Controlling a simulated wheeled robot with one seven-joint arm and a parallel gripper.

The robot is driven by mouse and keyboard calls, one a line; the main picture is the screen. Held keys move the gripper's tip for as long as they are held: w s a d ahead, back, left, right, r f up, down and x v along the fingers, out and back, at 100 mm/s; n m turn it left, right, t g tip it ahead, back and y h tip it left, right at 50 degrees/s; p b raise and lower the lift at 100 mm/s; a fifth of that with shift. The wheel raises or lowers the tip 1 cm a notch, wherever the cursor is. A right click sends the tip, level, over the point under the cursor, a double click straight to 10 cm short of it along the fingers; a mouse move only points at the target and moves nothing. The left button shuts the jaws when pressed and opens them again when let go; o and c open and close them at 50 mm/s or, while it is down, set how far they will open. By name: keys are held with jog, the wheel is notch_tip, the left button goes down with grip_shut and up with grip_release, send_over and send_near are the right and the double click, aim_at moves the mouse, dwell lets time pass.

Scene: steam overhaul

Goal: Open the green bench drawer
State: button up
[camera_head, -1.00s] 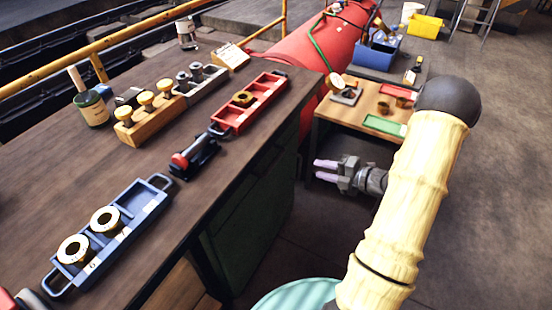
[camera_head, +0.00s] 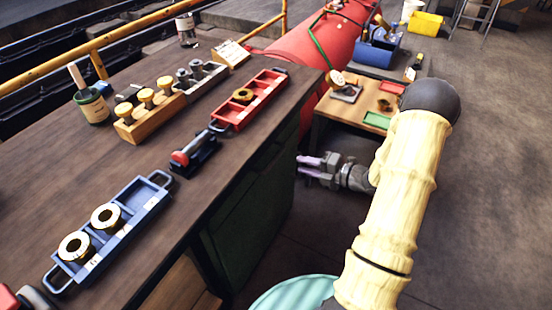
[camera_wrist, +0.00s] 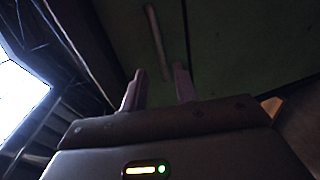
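The green bench front (camera_head: 250,225) drops below the dark wooden bench top, in shadow on its right side. In the wrist view a dark green panel (camera_wrist: 220,50) fills the upper middle, with a pale bar-shaped handle (camera_wrist: 157,42) on it. My gripper (camera_head: 308,167) is beside the bench's right side, below the top edge, pointing left at the green front. In the wrist view its two fingers (camera_wrist: 159,88) stand apart with nothing between them. The handle lies beyond the fingertips, between their lines of reach and apart from them.
A small wooden table (camera_head: 335,112) stands behind my gripper. Open floor lies right.

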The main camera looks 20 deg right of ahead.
aim_at(276, 157)
jog(key=x, duration=1)
jog(key=shift+w+a, duration=0.3)
jog(key=shift+c, duration=0.4)
grip_shut()
